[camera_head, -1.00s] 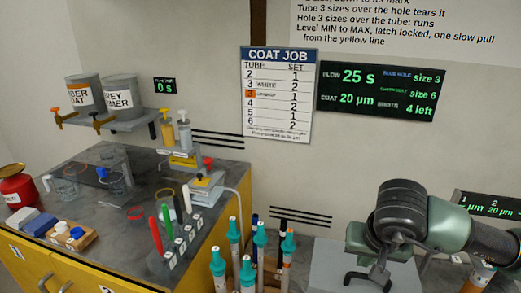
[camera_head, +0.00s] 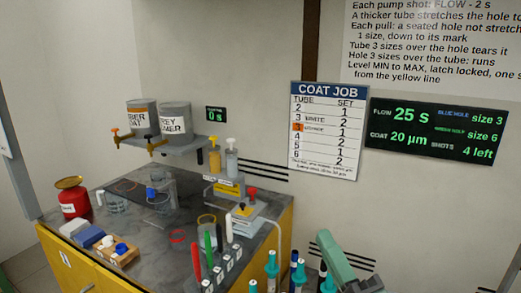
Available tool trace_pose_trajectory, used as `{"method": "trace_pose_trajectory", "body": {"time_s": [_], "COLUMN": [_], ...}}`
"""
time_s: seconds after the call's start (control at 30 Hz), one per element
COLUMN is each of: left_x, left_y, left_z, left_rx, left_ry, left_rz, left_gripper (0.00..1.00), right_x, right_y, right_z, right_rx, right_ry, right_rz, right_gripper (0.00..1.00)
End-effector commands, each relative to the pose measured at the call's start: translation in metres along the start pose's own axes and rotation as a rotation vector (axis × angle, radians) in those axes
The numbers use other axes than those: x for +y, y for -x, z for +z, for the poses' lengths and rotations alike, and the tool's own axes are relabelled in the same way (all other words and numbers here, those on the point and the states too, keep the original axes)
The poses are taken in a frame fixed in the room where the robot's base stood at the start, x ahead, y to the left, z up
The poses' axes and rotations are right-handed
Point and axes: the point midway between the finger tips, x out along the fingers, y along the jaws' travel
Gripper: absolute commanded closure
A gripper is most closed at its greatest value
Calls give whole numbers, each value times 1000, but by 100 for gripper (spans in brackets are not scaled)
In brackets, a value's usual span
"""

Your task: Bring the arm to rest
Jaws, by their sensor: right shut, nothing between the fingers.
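My right gripper (camera_head: 343,263) shows only in part at the bottom edge, right of centre, as a grey-green piece with a dark part below it. It is shut and holds nothing. It stands in front of the wall, close beside the teal-capped tubes (camera_head: 272,265); whether it touches them I cannot tell. The rest of the right arm is cut off by the frame. My left gripper is not in view.
The grey-topped bench (camera_head: 140,225) carries a red pot (camera_head: 73,200), beakers, coloured rods (camera_head: 196,262) and a pump stand (camera_head: 245,215). Two paint tanks (camera_head: 175,122) stand on a wall shelf. The coat job board (camera_head: 328,172) and dark display (camera_head: 435,130) hang behind.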

Motion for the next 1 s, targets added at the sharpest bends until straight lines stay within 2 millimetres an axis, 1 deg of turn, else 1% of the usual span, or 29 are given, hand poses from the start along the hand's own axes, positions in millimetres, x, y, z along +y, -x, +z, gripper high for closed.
{"method": "trace_pose_trajectory", "body": {"time_s": [0.03, 0.07, 0.1, 0.17, 0.2, 0.27, 0.3, 0.37, 0.4, 0.5, 0.57, 0.6, 0.67, 0.7, 0.83, 0.87, 0.9, 0.97, 1.0], "left_x": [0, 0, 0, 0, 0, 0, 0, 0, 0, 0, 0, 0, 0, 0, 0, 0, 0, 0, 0], "left_y": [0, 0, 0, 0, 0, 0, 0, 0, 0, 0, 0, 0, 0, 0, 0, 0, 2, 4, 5], "left_z": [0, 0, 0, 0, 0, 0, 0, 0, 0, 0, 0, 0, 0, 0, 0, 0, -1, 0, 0], "left_rx": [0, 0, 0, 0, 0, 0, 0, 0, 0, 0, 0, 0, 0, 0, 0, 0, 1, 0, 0], "left_ry": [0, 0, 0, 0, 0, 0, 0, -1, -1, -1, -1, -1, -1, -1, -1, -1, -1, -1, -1], "left_rz": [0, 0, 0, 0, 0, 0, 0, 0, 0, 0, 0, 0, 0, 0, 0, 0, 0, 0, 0], "left_gripper": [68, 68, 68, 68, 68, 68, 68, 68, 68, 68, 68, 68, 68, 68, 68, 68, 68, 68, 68], "right_x": [-32, -50, -74, -110, -132, -163, -181, -202, -213, -232, -239, -242, -246, -247, -248, -252, -267, -285, -297], "right_y": [13, 22, 37, 64, 85, 118, 142, 176, 196, 241, 264, 280, 301, 314, 356, 362, 361, 364, 366], "right_z": [22, 33, 45, 58, 63, 66, 65, 60, 56, 44, 35, 29, 21, 14, -6, -9, -8, -8, -8], "right_rx": [-117, -184, -270, -401, -487, -615, -697, -811, -878, -1023, -1099, -1148, -1217, -1261, -1403, -1425, -1420, -1423, -1425], "right_ry": [-153, -237, -341, -490, -580, -707, -784, -883, -937, -1042, -1093, -1123, -1163, -1188, -1256, -1263, -1256, -1251, -1248], "right_rz": [-113, -176, -257, -374, -449, -558, -627, -720, -774, -888, -948, -987, -1039, -1074, -1181, -1198, -1198, -1204, -1209], "right_gripper": [100, 100, 100, 100, 100, 100, 100, 100, 100, 100, 100, 100, 100, 100, 100, 100, 100, 100, 100]}}
